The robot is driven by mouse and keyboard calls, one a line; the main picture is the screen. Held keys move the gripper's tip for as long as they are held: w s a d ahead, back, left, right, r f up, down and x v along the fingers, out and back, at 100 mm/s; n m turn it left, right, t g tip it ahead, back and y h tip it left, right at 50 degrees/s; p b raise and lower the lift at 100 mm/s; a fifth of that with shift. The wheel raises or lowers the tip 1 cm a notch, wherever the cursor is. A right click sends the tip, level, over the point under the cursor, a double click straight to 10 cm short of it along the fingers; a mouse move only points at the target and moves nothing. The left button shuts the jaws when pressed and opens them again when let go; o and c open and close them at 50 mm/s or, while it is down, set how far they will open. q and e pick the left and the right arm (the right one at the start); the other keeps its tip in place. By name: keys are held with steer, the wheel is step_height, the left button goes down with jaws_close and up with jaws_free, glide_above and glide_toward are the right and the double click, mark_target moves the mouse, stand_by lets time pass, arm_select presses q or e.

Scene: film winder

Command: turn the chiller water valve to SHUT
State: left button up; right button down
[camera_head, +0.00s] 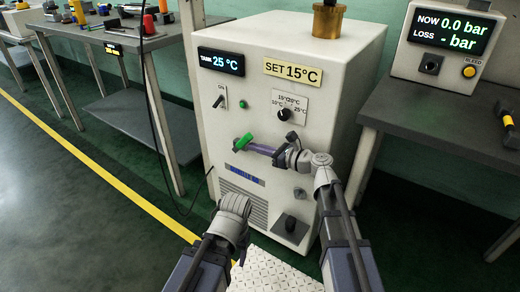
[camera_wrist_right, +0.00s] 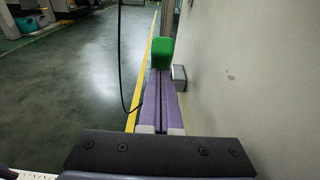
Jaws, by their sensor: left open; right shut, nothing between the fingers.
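The chiller (camera_head: 297,60) is a white cabinet in the middle of the head view. A green lever handle (camera_head: 243,142), probably the water valve, sticks out from its front at a slant. The handle also shows as a green block (camera_wrist_right: 162,53) in the right wrist view. My right gripper (camera_head: 262,149) is shut and empty, its purple fingers (camera_wrist_right: 162,95) pointing along the front at the handle. The tips are at or close beside the handle; I cannot tell if they touch. My left gripper (camera_head: 234,207) is low before the chiller, away from the handle. Its fingers are hardly visible.
A blue label (camera_head: 240,174), too small to read, is below the handle. Benches stand left and right. A black cable (camera_head: 157,130) hangs at left.

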mark_target(250, 137)
steer(key=r+h+p, duration=0.1)
steer(key=p, duration=0.3)
steer(key=w+a+r+g+h+p, duration=0.1)
steer(key=r+p, duration=0.1)
steer(key=p, duration=0.2)
steer(key=shift+a+g, duration=0.15)
steer(key=shift+g, duration=0.15)
steer(key=shift+a+h+p, duration=0.1)
steer(key=shift+h+p, duration=0.2)
steer(key=shift+p, duration=0.05)
steer(key=shift+w+a+r, duration=0.2)
steer(key=shift+w+a, duration=0.1)
steer(key=shift+a, duration=0.05)
